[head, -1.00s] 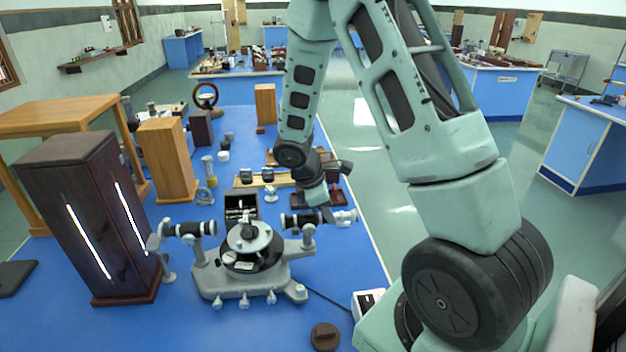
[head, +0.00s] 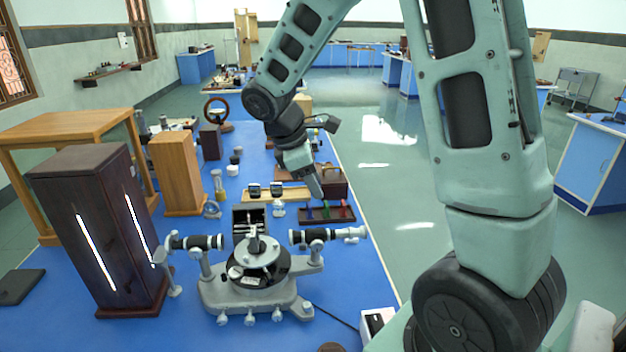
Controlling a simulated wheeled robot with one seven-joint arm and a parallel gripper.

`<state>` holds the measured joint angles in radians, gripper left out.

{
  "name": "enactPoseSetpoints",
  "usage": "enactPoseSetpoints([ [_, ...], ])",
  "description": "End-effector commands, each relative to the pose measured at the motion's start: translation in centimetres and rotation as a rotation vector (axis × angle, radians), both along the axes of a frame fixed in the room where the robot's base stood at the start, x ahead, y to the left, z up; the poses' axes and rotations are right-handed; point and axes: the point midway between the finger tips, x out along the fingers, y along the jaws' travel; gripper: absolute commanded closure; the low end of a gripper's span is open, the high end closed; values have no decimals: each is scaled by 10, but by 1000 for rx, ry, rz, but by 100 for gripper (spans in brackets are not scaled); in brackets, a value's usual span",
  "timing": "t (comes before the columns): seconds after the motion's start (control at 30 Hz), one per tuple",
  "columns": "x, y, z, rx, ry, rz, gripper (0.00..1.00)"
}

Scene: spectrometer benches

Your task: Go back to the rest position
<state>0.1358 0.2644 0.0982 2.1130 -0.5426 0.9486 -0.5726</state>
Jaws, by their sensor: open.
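My gripper (head: 316,187) hangs from my green arm over the right side of the blue bench, its fingers pointing down and to the right. It is open and nothing shows between its fingers. My wrist hides part of the bench behind.
A tall dark lamp box (head: 85,235) with two bright slits stands at left. A wooden block (head: 176,172) and a wooden table (head: 70,125) are behind it. A small dark case (head: 249,216) and a wooden strip (head: 290,193) lie behind the spectrometer. Floor (head: 385,215) is clear at right.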

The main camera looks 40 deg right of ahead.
Motion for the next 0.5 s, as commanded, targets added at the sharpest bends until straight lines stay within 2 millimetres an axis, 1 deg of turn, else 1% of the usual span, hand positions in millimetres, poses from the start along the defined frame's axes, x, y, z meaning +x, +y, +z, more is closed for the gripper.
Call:
enactPoseSetpoints([
  [0.4,0,0,-1,1,-1,0,56],
  [0.47,-1,5,-1,5,-5,0,56],
  [0.5,-2,12,-1,14,-11,1,56],
])
